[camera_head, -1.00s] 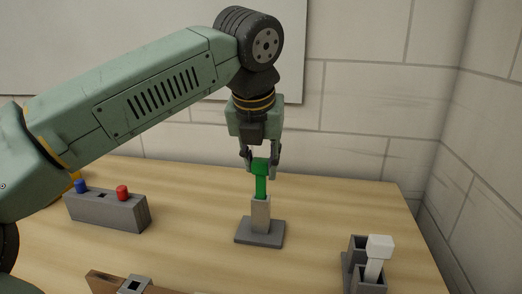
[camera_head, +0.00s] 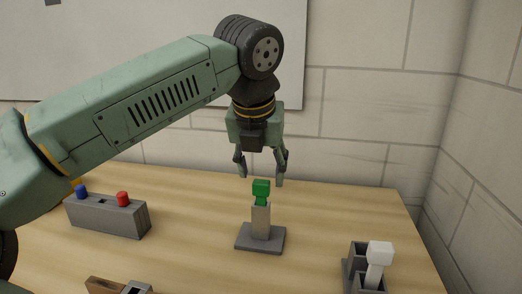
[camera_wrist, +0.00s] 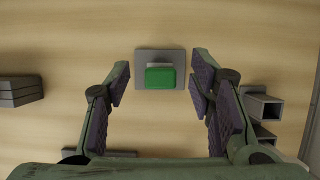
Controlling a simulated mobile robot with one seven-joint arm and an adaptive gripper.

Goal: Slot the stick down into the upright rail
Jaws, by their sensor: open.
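The green stick (camera_head: 261,189) stands upright in the grey upright rail (camera_head: 261,222), with its head and a short length showing above the rail's top. The rail rises from a flat dark base (camera_head: 246,241) on the table. My gripper (camera_head: 262,180) is open and empty, just above and behind the stick's head in the head view. In the wrist view, the green head (camera_wrist: 160,77) lies between and beyond the open fingers (camera_wrist: 160,85), touching neither. The stick's lower part is hidden inside the rail.
A grey block (camera_head: 107,215) with a blue and a red peg stands at left. A grey holder (camera_head: 350,279) with a white-headed stick (camera_head: 378,256) stands at front right. A brown and grey piece (camera_head: 118,287) is at the front edge. Bare table surrounds the rail.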

